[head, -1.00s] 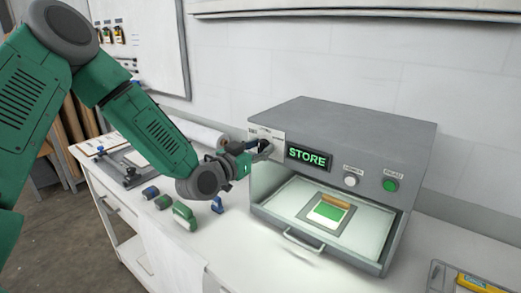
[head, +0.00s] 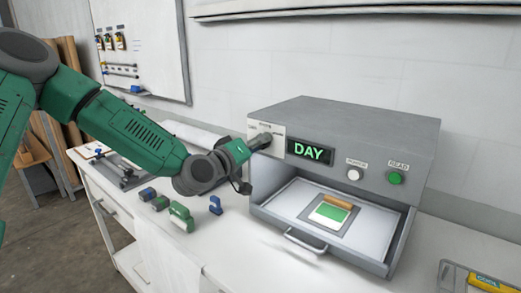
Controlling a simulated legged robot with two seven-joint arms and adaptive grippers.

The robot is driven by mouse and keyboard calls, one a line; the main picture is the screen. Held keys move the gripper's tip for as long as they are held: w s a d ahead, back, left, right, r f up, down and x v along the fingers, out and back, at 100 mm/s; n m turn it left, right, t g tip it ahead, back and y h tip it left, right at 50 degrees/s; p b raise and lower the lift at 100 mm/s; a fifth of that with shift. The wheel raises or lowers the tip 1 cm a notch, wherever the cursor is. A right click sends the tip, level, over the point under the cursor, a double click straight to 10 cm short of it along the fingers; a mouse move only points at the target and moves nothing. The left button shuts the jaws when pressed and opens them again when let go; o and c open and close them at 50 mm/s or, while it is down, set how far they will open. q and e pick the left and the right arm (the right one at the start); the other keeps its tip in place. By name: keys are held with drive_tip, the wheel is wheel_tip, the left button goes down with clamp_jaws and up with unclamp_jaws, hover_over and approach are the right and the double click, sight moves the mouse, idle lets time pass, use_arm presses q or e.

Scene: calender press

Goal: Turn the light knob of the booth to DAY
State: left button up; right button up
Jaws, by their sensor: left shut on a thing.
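The grey booth (head: 345,130) stands on the white bench against the wall. Its display (head: 310,152) reads DAY in green letters. The light knob sits on the pale plate (head: 278,130) left of the display and is mostly hidden by my gripper. My left gripper (head: 264,141) is at that plate, shut on the knob. My right gripper is not in view.
The booth's drawer (head: 290,232) is pulled out, with a green and white sample (head: 330,215) in it. A white button (head: 353,174) and a green button (head: 395,178) are on the booth's front. Several small blue and green objects (head: 180,217) lie on the bench (head: 215,245) below my arm.

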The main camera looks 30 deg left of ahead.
use_arm(q)
drive_tip(key=shift+a+n+b, duration=0.15)
drive_tip(key=shift+n+b, duration=0.4)
drive_tip(key=shift+n, duration=0.75)
drive_tip(key=o, duration=1.1)
drive_tip(key=shift+a, duration=0.15)
drive_tip(key=shift+f, duration=0.1)
drive_tip(key=shift+a, duration=0.1)
